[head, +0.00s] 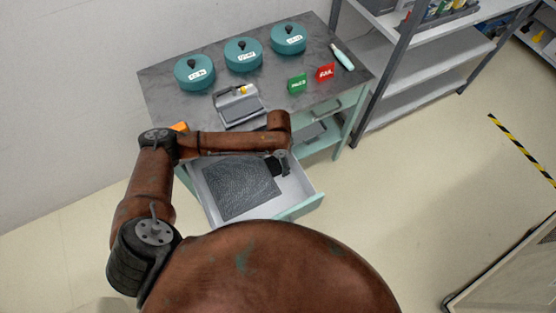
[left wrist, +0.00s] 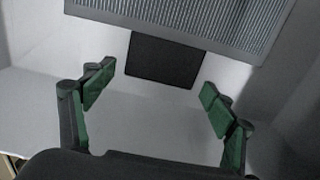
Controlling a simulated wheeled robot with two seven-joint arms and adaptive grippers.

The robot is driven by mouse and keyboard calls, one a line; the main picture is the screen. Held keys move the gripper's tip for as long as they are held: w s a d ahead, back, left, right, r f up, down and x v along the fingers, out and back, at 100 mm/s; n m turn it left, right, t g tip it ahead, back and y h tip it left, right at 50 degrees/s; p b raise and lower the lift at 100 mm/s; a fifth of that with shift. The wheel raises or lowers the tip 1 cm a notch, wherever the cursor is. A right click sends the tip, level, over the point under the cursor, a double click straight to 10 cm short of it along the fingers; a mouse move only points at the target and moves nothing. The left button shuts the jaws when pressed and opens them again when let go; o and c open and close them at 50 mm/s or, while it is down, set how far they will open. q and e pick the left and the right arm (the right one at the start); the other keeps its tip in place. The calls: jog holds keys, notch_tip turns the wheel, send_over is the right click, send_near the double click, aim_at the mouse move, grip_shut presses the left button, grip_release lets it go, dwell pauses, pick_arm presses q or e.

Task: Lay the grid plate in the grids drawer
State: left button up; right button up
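The grid plate (head: 238,187) is a dark grey ribbed sheet lying inside the open drawer (head: 305,207). In the left wrist view the grid plate (left wrist: 205,20) fills the top, with a dark flat tab (left wrist: 165,60) sticking out toward me. My left gripper (head: 284,163) is over the drawer's right part, beside the plate's tab end. In the left wrist view my left gripper (left wrist: 159,92) is open and empty. Its green-padded fingers stand apart, with the tab ahead of the gap and not gripped. My right gripper is not in view.
The bench top (head: 165,88) carries several teal lidded pots (head: 243,55), a grey box (head: 239,105), a green sign (head: 297,84), a red sign (head: 325,72) and a bottle (head: 343,57). A metal shelf (head: 415,70) stands right. Floor (head: 420,190) at right is clear.

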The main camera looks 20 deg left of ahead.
pick_arm(q)
jog(key=shift+r, duration=0.1)
jog(key=shift+r, duration=0.3)
notch_tip(320, 180, up, 12)
jog(key=p, duration=0.3)
jog(key=shift+f+p, duration=0.2)
jog(key=shift+p, duration=0.1)
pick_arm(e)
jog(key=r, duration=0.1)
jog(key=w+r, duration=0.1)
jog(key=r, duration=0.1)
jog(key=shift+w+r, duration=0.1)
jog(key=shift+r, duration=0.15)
pick_arm(q)
jog(key=shift+r, duration=0.1)
